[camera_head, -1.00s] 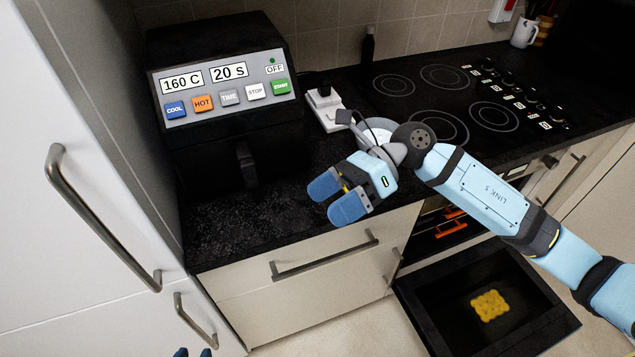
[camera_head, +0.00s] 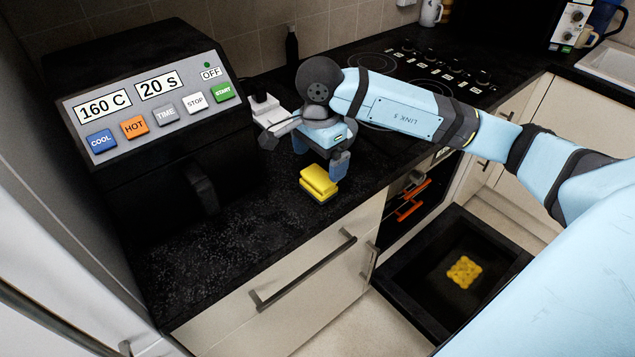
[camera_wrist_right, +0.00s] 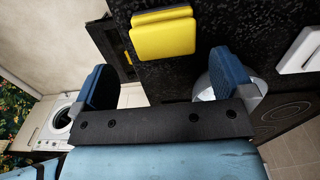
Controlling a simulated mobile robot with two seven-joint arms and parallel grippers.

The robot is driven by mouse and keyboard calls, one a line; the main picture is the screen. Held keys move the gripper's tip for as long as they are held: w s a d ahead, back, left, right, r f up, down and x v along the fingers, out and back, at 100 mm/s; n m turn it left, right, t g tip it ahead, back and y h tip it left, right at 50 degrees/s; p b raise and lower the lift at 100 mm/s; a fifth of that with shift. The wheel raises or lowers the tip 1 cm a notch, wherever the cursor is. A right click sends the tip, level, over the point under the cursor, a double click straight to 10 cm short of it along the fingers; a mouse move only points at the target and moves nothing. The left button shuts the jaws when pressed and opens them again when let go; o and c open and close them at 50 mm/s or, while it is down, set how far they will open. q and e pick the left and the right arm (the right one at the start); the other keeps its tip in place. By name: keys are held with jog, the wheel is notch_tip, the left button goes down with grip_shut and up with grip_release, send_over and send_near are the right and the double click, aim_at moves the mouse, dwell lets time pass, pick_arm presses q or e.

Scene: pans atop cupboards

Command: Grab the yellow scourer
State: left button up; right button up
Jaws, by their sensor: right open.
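The yellow scourer (camera_head: 318,182) lies on the black worktop (camera_head: 262,222), in front of the air fryer's right side. It has a dark underside and shows in two yellow parts. My right gripper (camera_head: 320,156) is open just behind and above it, fingers pointing down, with one blue finger close to its right back edge. In the right wrist view the scourer (camera_wrist_right: 163,38) is ahead of the open fingers (camera_wrist_right: 164,80), between their lines, with nothing held. Whether a finger touches it cannot be told. My left gripper is out of view.
The air fryer (camera_head: 165,110) with coloured buttons stands left. A white socket block (camera_head: 270,118) is behind the gripper. The hob (camera_head: 400,75) lies beyond my arm. An open black tray (camera_head: 405,262) below holds a yellow scalloped piece (camera_head: 464,271). The front left worktop is clear.

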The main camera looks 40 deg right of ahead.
aim_at(319, 175)
jog(key=f, duration=0.6)
jog(key=shift+w+d+f, duration=0.1)
jog(key=shift+w+f, duration=0.15)
jog(key=shift+f, duration=0.15)
jog(key=c, duration=0.8)
